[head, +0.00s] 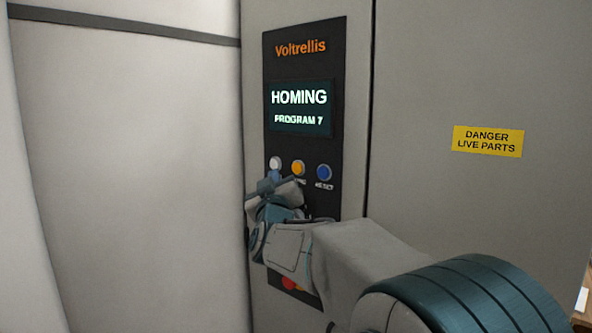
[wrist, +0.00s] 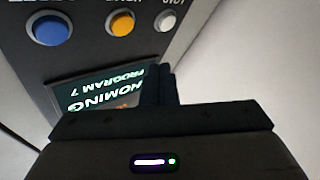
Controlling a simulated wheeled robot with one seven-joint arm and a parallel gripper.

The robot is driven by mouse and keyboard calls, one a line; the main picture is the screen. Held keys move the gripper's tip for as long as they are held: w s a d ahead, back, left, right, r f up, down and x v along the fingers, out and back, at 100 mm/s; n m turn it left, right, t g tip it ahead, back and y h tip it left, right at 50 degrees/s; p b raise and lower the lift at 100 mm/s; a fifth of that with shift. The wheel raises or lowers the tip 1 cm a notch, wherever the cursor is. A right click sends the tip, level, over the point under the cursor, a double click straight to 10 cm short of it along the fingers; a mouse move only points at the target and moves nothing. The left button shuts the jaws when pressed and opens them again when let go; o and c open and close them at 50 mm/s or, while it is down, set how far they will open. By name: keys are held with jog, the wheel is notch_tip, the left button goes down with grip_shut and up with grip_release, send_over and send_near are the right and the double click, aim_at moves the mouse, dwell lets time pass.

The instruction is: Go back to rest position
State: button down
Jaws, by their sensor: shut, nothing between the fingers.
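The dark Voltrellis control panel (head: 285,75) is set in a grey cabinet. Its screen (head: 300,122) reads HOMING, PROGRAM 7. A white button (head: 275,162), an orange button (head: 299,167) and a blue button (head: 324,172) sit in a row below the screen. My gripper (head: 275,178) is in front of the panel, just below the white button, and hides the panel's lower part. In the wrist view the picture is upside down; my gripper (wrist: 159,82) shows shut fingers, empty, in front of the screen (wrist: 95,95). Whether the fingertips touch the panel cannot be told.
A red button (head: 289,283) is partly hidden behind my arm low on the panel. A yellow DANGER LIVE PARTS label (head: 487,141) is on the cabinet door to the right. A pale wall (head: 140,160) stands at left. A brown object shows at the lower right edge.

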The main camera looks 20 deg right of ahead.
dwell(0.4)
jog(key=s+f+m+g+y, duration=0.1)
jog(key=s+f+g+y, duration=0.1)
jog(key=s+f+g, duration=0.7)
jog(key=s+d+f+m+g+y, duration=0.1)
jog(key=s+f+g, duration=0.7)
jog(key=s+f, duration=1.2)
jog(key=s+m+y, duration=0.1)
jog(key=s, duration=0.5)
jog(key=shift+s+f+g, duration=0.15)
jog(key=shift+f+g, duration=0.1)
jog(key=shift+g, duration=0.15)
